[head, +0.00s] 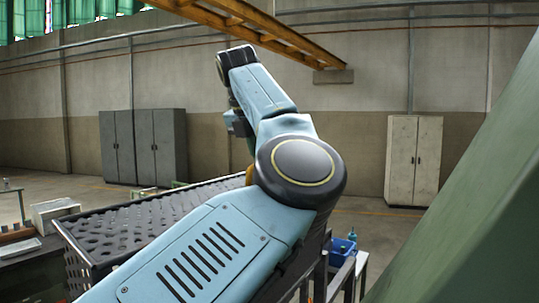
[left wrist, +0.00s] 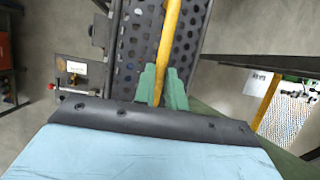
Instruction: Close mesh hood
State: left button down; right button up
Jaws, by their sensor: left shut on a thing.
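The mesh hood (head: 130,222) is a dark perforated metal cover at the lower left of the head view, partly hidden behind my left arm. Its holed surface (left wrist: 129,60) also fills the upper middle of the left wrist view. A yellow bar handle (left wrist: 170,35) runs along it. My left gripper (left wrist: 161,84) has green fingers on both sides of the yellow bar and is shut on it. In the head view a bit of yellow (head: 249,175) shows beside my elbow; the fingers are hidden there. I cannot tell how far the hood is open. My right gripper is out of view.
A large green slanted surface (head: 480,200) blocks the right of the head view. A blue bin (head: 341,250) stands low beside the hood. Grey cabinets (head: 144,146) and a pale cabinet (head: 413,160) stand at the far wall. A control box (left wrist: 78,70) is left of the hood.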

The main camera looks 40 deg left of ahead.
pick_arm(q)
jog(key=s+a+f, duration=0.1)
jog(key=a+f, duration=0.2)
jog(key=a, duration=0.7)
jog(key=s+a+f, duration=0.1)
jog(key=a+f, duration=0.3)
jog(key=a, duration=0.6)
jog(key=shift+s+a, duration=0.15)
jog(key=shift+a, duration=0.05)
jog(key=c, duration=1.5)
grip_release()
jog(key=shift+a+f, duration=0.1)
jog(key=shift+o, duration=0.2)
jog(key=v, duration=1.3)
jog(key=shift+s, duration=0.15)
